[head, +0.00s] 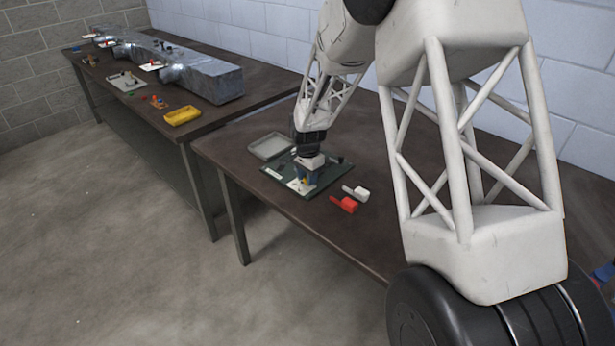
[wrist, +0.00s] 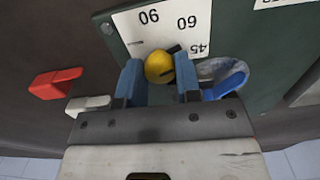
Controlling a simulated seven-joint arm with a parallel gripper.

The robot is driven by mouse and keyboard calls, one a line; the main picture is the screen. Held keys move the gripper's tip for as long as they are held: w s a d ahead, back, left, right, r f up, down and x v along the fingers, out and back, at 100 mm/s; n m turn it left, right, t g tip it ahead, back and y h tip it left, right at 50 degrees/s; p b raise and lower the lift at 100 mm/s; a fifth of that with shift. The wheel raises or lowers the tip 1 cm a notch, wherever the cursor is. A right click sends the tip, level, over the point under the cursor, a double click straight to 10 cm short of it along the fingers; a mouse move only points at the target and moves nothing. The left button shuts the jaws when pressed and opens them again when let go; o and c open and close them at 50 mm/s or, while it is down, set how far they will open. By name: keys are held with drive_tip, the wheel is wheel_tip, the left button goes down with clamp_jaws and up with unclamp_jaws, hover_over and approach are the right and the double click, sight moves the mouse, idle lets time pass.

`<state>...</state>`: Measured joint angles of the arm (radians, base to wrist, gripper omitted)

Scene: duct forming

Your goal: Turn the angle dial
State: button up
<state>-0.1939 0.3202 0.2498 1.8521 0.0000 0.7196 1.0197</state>
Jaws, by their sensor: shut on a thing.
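The angle dial shows in the wrist view as a yellow round knob (wrist: 159,67) with a dark pointer at its upper right. It sits on a white scale plate (wrist: 158,27) printed with 90, 60 and 45. The pointer lies towards the side of 60 and 45; its exact reading is hard to tell. My gripper (wrist: 159,80) has its blue fingers on either side of the knob and is shut on it. In the head view my gripper (head: 308,178) is down over the dark green panel (head: 278,172), and the knob is mostly hidden.
A red block (head: 344,204) and a white block (head: 361,193) lie right of the panel. A grey tray (head: 269,146) is behind it.

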drive_tip(key=n, duration=1.4)
drive_tip(key=shift+r, duration=0.1)
idle(0.4)
drive_tip(key=o, duration=0.9)
drive_tip(key=shift+r, duration=3.85)
